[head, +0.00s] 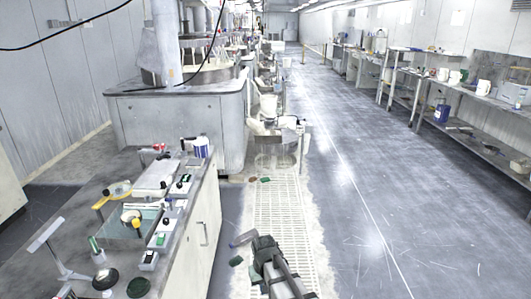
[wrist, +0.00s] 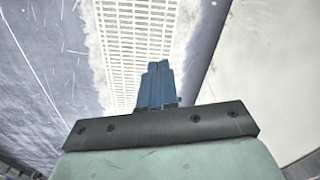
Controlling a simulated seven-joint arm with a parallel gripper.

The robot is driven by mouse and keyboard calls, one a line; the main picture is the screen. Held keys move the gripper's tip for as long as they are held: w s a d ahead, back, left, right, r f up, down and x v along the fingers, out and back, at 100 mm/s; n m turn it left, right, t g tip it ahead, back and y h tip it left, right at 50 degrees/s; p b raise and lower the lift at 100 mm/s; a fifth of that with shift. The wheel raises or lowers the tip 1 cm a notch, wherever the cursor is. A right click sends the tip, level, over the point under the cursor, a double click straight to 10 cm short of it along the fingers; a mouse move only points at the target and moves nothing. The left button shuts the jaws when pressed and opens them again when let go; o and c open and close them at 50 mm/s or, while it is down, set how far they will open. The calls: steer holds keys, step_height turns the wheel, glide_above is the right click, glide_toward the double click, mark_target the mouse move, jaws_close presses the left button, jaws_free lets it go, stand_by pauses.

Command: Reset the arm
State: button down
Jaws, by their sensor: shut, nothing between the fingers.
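My gripper (wrist: 156,84) shows in the wrist view with its two blue fingers together and nothing between them. It points down over the white floor grating (wrist: 125,22). In the head view my gripper end (head: 240,240) is at the bottom middle, over the grating and to the right of the white cabinet bench. No object is in contact with the fingers in either view.
A bench (head: 205,215) with trays, bottles and small tools stands at the left. A large polishing machine (head: 185,110) is behind it. Shelves (head: 440,95) line the right wall. The aisle floor (head: 375,190) is clear.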

steer(key=s+d+f+m, duration=0.2)
steer(key=s+d+f, duration=0.15)
steer(key=d, duration=0.55)
steer(key=s+d+f+m, duration=0.1)
steer(key=s+d+f, duration=0.1)
steer(key=s+d, duration=0.5)
steer(key=s+d+f+g, duration=0.1)
steer(key=s+f+g, duration=0.2)
steer(key=s+f, duration=0.7)
steer(key=s+f+g, duration=0.3)
steer(key=s+f, duration=0.7)
steer(key=s, duration=0.7)
steer(key=shift+s+d+f+g, duration=0.15)
steer(key=shift+d+f+g, duration=0.2)
steer(key=shift+g, duration=0.05)
